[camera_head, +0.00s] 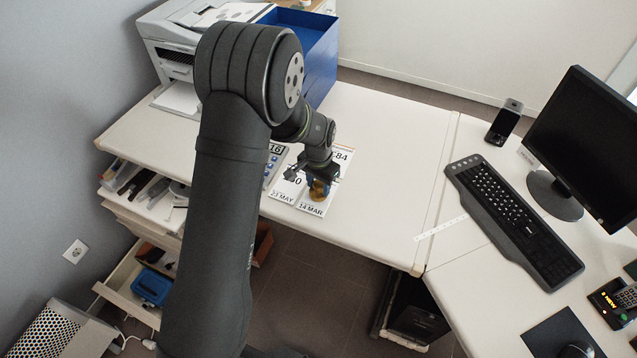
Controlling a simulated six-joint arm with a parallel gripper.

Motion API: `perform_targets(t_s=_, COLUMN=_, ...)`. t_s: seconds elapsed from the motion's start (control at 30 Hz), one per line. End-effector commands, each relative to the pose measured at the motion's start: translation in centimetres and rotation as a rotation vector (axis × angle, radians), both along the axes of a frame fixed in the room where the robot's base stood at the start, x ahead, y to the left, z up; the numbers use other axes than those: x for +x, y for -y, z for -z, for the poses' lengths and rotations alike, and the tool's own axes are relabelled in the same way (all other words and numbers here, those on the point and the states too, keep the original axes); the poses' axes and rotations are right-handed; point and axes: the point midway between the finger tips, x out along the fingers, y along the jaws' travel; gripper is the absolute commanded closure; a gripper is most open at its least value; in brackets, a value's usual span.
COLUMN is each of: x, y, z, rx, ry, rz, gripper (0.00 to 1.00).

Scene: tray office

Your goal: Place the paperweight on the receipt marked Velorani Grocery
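Two white receipts lie side by side near the front edge of the desk. The left receipt (283,196) reads "23 MAY" and the right receipt (311,208) reads "14 MAR"; no shop name is legible on either. A small golden-brown object, seemingly the paperweight (319,192), shows at my gripper over the right receipt. My gripper (316,187) points down there, with dark and blue parts around the object. My arm hides part of both receipts. I cannot tell whether the fingers are closed on the object or whether it touches the paper.
A calculator (273,161) lies left of the receipts, partly behind my arm. A printer (170,45) and blue box (322,62) stand at the back left. A keyboard (512,222) and monitor (590,140) are on the right. The desk right of the receipts is clear.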

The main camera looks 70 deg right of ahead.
Motion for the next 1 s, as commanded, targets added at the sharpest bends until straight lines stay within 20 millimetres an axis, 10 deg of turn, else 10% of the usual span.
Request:
perform_targets(t_s=0.47, x=0.0, y=0.1, z=-1.2, rx=-0.002, ry=0.001, rz=0.0, gripper=0.48)
perform_targets(t_s=1.0, x=0.0, y=0.0, z=-11.2, rx=-0.002, ry=0.001, rz=0.0, gripper=0.48)
